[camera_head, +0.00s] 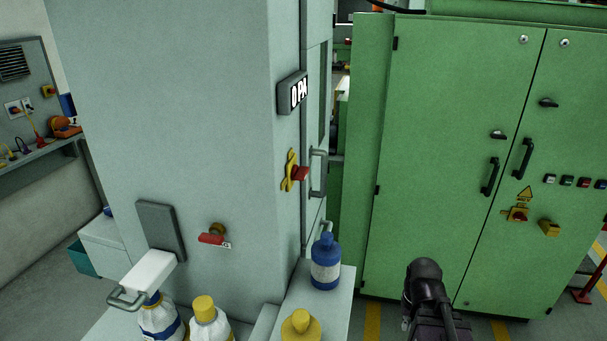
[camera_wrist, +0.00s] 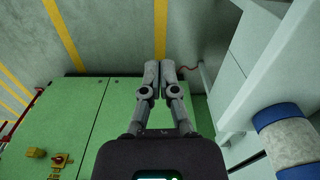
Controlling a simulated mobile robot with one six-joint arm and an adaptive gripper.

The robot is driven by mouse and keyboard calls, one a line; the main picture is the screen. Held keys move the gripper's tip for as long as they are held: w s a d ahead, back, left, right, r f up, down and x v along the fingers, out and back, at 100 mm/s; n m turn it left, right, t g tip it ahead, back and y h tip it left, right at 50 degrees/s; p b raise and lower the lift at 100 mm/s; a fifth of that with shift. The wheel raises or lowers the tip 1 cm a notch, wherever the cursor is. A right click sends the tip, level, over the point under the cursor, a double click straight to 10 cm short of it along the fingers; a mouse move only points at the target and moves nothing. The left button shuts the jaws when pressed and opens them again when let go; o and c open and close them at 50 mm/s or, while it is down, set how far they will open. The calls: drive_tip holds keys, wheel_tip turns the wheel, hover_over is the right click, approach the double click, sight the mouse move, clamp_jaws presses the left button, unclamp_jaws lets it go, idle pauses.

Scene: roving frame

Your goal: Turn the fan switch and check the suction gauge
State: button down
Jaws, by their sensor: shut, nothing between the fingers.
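The suction gauge (camera_head: 293,92) is a dark box on the tall pale cabinet and its lit display reads "0 PA". Below it on the same cabinet is a red rotary switch (camera_head: 300,173) on a yellow backing, which looks like the fan switch. No label on it is readable. My gripper (camera_wrist: 160,72) is shut and empty in the wrist view, with its two fingers side by side above the floor. In the head view, a dark part of my arm shows at the lower right, well apart from the switch. Neither gauge nor switch shows in the wrist view.
A red-handled valve (camera_head: 214,239) and a grey handle (camera_head: 318,173) stick out from the pale cabinet. A green cabinet (camera_head: 440,150) with black handles stands at right.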

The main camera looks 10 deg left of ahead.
drive_tip(key=c, duration=1.4)
unclamp_jaws()
drive_tip(key=c, duration=0.7)
unclamp_jaws()
drive_tip(key=shift+w+a+r, duration=0.1)
drive_tip(key=shift+a, duration=0.05)
drive_tip(key=o, duration=0.4)
drive_tip(key=shift+w+a+r+p, duration=0.15)
drive_tip(key=shift+a+r+p, duration=0.05)
drive_tip(key=shift+p, duration=0.1)
drive_tip(key=o, duration=0.3)
drive_tip(key=shift+w+a+r+n+y, duration=0.25)
drive_tip(key=shift+a+n+y, duration=0.2)
drive_tip(key=shift+n+y, duration=0.05)
drive_tip(key=w+a+r+n+y+p, duration=0.7)
drive_tip(key=w+a+r+n+y, duration=0.15)
drive_tip(key=a+r, duration=0.4)
drive_tip(key=w+a+r+n+y+p, duration=0.1)
drive_tip(key=w+r+n+y+p, duration=0.2)
drive_tip(key=r, duration=0.6)
drive_tip(key=w+a+r+n+t+y+p, duration=0.1)
drive_tip(key=w+r+n+y+p, duration=0.1)
drive_tip(key=r, duration=0.7)
drive_tip(key=w+n+y, duration=0.1)
drive_tip(key=n+y, duration=0.1)
drive_tip(key=y, duration=0.1)
drive_tip(key=shift+w+a+r+n+p, duration=0.2)
drive_tip(key=shift+w+n+p, duration=0.05)
drive_tip(key=shift+n+p, duration=0.15)
